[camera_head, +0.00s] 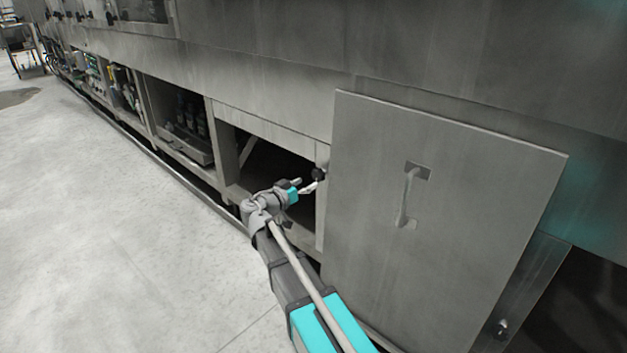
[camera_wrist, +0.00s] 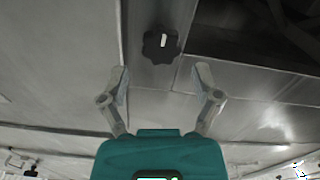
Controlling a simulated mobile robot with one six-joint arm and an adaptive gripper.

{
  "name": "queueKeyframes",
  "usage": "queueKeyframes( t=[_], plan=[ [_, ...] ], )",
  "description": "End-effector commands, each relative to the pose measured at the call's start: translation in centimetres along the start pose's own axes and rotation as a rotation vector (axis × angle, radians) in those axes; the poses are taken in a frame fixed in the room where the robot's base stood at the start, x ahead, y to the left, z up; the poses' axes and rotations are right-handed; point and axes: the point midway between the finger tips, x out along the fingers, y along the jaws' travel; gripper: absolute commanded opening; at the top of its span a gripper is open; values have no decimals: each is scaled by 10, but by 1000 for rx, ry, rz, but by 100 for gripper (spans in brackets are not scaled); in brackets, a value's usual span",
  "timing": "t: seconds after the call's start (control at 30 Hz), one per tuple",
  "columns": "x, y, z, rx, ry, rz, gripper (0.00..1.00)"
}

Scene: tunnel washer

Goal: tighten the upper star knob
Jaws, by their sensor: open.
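A black star knob (camera_wrist: 161,45) with a pale centre stud shows at the top middle of the wrist view, on a steel post. My gripper (camera_wrist: 160,80) is open below it in that view, its fingers spread left and right of the knob's line. The knob lies beyond the fingertips, and nothing is between them. In the head view the small dark knob (camera_head: 319,174) is at the left edge of the panel, and my gripper (camera_head: 312,187) is close beside it. Whether the fingers touch the knob cannot be seen there.
A flat steel panel (camera_head: 440,220) with a handle (camera_head: 408,196) stands right of my gripper. Open bays (camera_head: 270,165) lie left of the post. A small fitting (camera_head: 501,328) sits low at the right. The pale floor (camera_head: 120,220) at the left is clear.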

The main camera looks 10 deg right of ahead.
Motion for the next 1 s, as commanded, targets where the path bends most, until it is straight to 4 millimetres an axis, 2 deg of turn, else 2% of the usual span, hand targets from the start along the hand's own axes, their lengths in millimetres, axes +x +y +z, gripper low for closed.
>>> queueKeyframes(
  t=[0.03,0.2,0.4,0.6,1.0],
  plan=[
    [-10,1,0,0,0,-2,81],
    [-35,1,0,0,0,-2,81],
    [-54,1,0,0,0,0,81],
    [-61,1,0,0,-1,2,81],
    [-61,2,1,-2,-5,3,81]
  ],
)
